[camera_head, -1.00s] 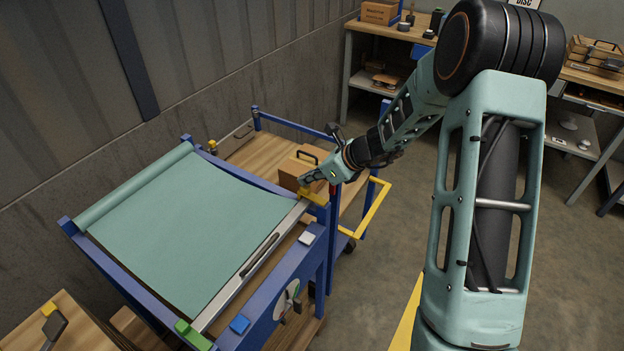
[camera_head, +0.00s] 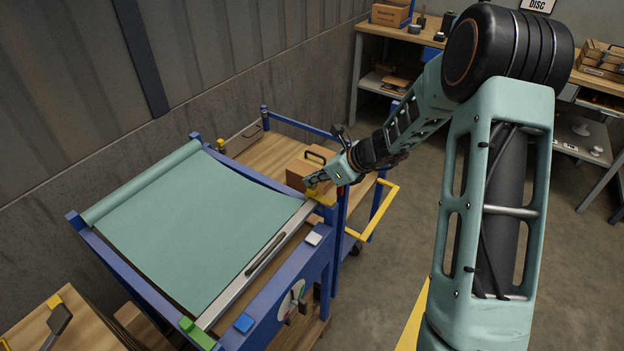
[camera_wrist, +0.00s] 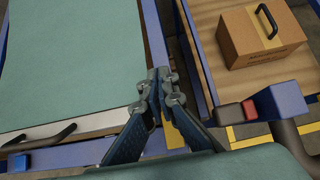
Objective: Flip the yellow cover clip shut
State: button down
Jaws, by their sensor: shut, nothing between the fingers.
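The yellow cover clip (camera_head: 322,198) sits at the far right corner of the blue-framed cart, at the far end of the metal bar (camera_head: 258,266) that lies along the teal cover sheet (camera_head: 205,225). My gripper (camera_head: 309,182) is right above the clip and partly hides it. Whether it touches the clip, and how far the clip is turned, I cannot tell. In the wrist view my gripper (camera_wrist: 160,84) is shut and empty, its fingertips over the frame edge beside the sheet. A yellow patch (camera_wrist: 173,134) shows between the fingers lower down.
A green clip (camera_head: 196,334) sits at the bar's near end. White (camera_head: 313,239) and blue (camera_head: 243,323) blocks lie along the cart's right rail. A brown box with a black handle (camera_head: 312,163) stands just behind my gripper. A yellow push handle (camera_head: 378,215) juts out right.

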aim_at(312, 187)
notch_tip(312, 187, up, 14)
jog(key=p, duration=0.3)
jog(key=shift+p, duration=0.3)
